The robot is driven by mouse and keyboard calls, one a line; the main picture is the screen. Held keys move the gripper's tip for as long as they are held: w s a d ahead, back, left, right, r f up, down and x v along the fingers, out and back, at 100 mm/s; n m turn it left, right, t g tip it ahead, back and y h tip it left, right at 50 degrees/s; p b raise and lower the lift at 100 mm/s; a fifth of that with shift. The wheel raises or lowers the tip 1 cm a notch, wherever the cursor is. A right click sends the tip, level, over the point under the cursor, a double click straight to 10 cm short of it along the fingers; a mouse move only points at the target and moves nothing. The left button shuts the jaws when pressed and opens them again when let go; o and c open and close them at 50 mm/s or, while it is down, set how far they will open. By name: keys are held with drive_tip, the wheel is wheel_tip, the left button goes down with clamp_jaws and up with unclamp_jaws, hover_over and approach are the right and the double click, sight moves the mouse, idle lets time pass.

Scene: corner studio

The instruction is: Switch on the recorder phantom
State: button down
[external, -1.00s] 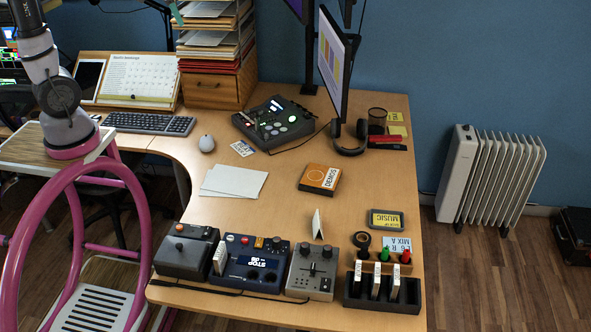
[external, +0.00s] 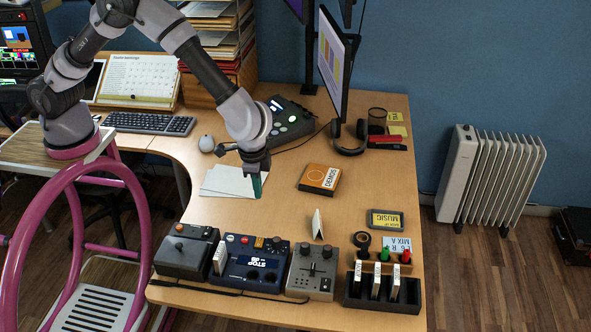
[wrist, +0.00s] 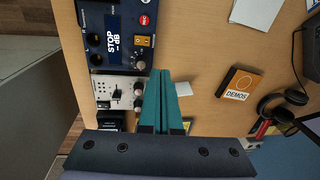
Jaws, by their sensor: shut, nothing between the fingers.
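The recorder (external: 243,276) is a dark blue box near the desk's front edge, its display (external: 256,263) reading STOP. An amber switch (external: 259,242) sits on its top edge beside other buttons. In the wrist view the recorder (wrist: 95,35) is at the upper left, with a red REC button (wrist: 144,20) and the amber switch (wrist: 143,41). I cannot tell the switch's position. My gripper (external: 257,196) hangs over the desk, behind the recorder and apart from it. Its teal fingers (wrist: 163,72) are shut and empty, below the switch in the wrist view.
A dark grey box (external: 184,262) stands left of the recorder and a grey mixer (external: 311,281) right of it. A small white card (external: 317,224) stands behind the mixer. A black slotted tray (external: 356,298) is further right. The desk behind the recorder is mostly clear.

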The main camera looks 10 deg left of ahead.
sight(260, 239)
drive_tip(key=s+f, duration=0.1)
drive_tip(key=s, duration=0.2)
drive_tip(key=shift+a+f, duration=0.1)
drive_tip(key=shift+f, duration=0.3)
drive_tip(key=f, duration=0.4)
drive_tip(key=w+f, duration=0.1)
drive_tip(key=f, duration=0.4)
drive_tip(key=w+f, duration=0.1)
drive_tip(key=f, duration=0.4)
drive_tip(key=shift+f, duration=0.15)
drive_tip(key=shift+s, duration=0.1)
